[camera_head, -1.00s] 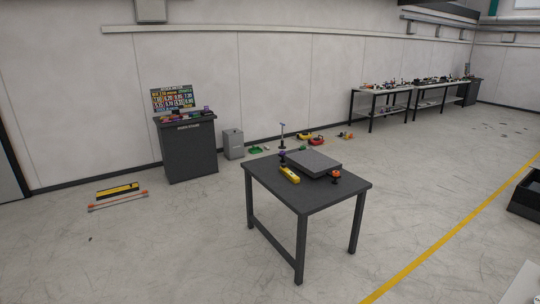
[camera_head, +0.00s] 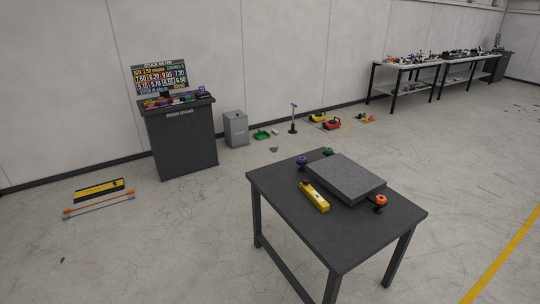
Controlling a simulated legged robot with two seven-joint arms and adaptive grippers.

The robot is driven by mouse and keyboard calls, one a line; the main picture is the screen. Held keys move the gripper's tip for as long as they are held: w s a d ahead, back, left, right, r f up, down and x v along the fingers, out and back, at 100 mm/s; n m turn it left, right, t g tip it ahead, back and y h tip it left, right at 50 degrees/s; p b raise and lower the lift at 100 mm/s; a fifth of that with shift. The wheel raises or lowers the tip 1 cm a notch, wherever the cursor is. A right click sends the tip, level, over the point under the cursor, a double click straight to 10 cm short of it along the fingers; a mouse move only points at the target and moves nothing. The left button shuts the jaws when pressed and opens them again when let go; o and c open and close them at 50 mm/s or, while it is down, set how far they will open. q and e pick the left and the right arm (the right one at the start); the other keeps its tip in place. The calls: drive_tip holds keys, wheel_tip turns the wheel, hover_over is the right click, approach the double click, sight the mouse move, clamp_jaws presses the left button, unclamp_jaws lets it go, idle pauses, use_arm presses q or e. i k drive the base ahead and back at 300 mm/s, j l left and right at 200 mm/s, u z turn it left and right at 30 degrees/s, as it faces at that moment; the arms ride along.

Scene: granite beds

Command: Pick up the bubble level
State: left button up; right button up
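A yellow bar-shaped tool (camera_head: 315,198), which looks like the bubble level, lies on the dark table (camera_head: 278,200) in front of me. It lies beside the left edge of a grey granite slab (camera_head: 345,174) on the same table. I cannot tell whether it touches the slab. A second, longer yellow and black bar (camera_head: 99,189) lies on the floor at the far left. Neither of my grippers is in view.
Purple (camera_head: 302,161), green (camera_head: 328,152) and orange (camera_head: 380,200) knobs stand around the slab. A dark cabinet (camera_head: 182,140) with a sign stands at the left by the wall. Long benches (camera_head: 430,67) stand at the back right.

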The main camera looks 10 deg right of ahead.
sight(316, 198)
drive_tip(key=i+j+z, duration=0.1)
drive_tip(key=i+z, duration=0.2)
drive_tip(key=i, duration=0.15)
drive_tip(key=i+j+z, duration=0.2)
drive_tip(key=i+z, duration=0.15)
drive_tip(key=i, duration=0.15)
